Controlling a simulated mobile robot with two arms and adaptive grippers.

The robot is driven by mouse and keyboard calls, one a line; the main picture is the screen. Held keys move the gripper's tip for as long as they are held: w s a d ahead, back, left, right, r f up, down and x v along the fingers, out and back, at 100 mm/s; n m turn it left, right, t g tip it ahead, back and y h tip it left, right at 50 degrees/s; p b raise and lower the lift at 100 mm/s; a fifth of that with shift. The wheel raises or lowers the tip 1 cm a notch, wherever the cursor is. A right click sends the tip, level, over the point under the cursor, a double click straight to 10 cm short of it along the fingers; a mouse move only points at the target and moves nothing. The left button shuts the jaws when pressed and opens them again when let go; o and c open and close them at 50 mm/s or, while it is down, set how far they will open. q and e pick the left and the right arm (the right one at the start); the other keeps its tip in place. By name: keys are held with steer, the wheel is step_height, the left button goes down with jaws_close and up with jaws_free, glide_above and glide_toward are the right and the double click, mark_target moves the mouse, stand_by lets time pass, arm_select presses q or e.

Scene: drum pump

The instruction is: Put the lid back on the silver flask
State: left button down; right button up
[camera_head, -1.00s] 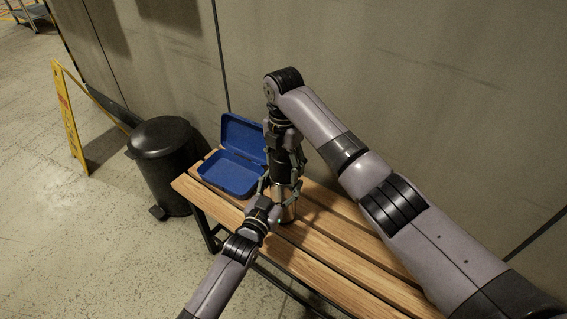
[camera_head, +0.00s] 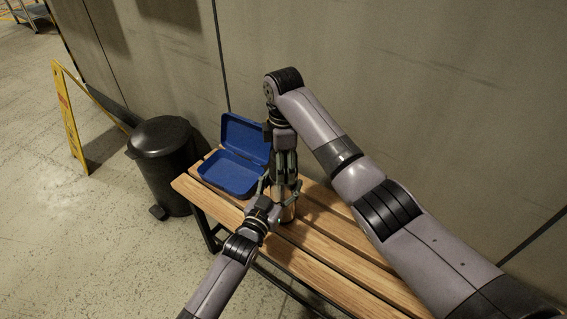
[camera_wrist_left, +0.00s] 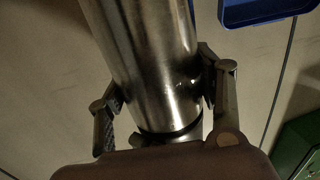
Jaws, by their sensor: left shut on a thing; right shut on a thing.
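The silver flask (camera_head: 287,213) stands upright on the wooden bench, partly hidden by my left gripper (camera_head: 279,190). That gripper is shut around the flask from the near side. In the left wrist view, the flask's shiny metal body (camera_wrist_left: 150,60) lies between the two fingers. My right gripper (camera_head: 284,176) points straight down directly above the flask. It is shut on the dark lid, which its fingers now mostly hide. I cannot tell whether the lid touches the flask's top.
An open blue box (camera_head: 232,172) stands on the bench (camera_head: 335,262) just left of the grippers. A black bin (camera_head: 163,165) and a yellow floor sign (camera_head: 70,118) stand left of the bench. The wall is close behind. The bench's right part is clear.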

steer(key=m, duration=2.4)
steer(key=shift+f, duration=0.1)
steer(key=o, duration=1.3)
steer(key=shift+r, duration=2.25)
